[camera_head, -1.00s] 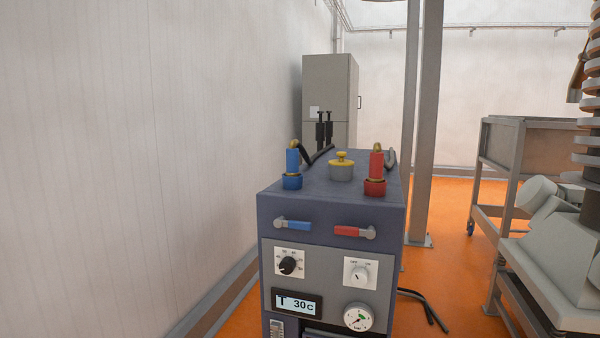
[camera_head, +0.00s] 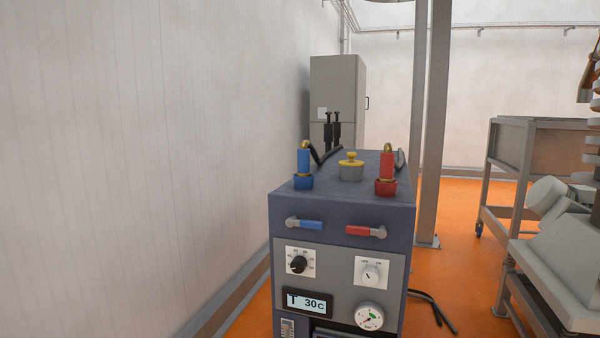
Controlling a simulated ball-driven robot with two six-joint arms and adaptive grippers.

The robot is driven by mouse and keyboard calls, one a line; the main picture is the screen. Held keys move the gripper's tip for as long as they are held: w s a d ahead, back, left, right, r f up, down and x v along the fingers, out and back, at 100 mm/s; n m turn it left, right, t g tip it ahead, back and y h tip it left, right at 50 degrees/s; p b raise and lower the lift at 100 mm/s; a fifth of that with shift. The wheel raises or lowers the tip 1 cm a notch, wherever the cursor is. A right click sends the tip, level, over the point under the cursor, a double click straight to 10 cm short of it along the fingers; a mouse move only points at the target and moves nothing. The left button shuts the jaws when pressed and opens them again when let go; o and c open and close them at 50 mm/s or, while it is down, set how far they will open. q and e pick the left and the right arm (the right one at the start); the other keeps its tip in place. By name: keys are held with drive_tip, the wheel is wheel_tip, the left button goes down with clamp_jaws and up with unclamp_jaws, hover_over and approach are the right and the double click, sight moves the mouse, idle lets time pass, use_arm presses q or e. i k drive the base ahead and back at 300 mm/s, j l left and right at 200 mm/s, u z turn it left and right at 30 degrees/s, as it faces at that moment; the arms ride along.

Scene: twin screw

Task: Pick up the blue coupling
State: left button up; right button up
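The blue coupling (camera_head: 304,161) stands upright on a blue base ring (camera_head: 303,182) on top of a dark blue machine (camera_head: 340,213), toward its left side. It has a brass-coloured top, and a black hose (camera_head: 328,155) runs beside it toward the back. A matching red coupling (camera_head: 387,165) stands to its right on a red base ring. Neither of my grippers shows in the head view.
A grey and yellow cap (camera_head: 351,168) sits between the couplings. The machine front has a blue-handled valve (camera_head: 306,224), a red-handled valve (camera_head: 350,231), dials and a gauge. A white wall (camera_head: 150,170) is at left. A grey cart (camera_head: 535,150) stands at right, with orange floor between.

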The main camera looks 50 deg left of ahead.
sight(302, 152)
drive_tip(key=k+u, duration=0.4)
drive_tip(key=k+j+u, duration=0.15)
drive_tip(key=u, duration=0.3)
drive_tip(key=i+j+u, duration=0.45)
drive_tip(key=i, duration=0.3)
drive_tip(key=i+j+u, duration=0.2)
drive_tip(key=i, duration=0.2)
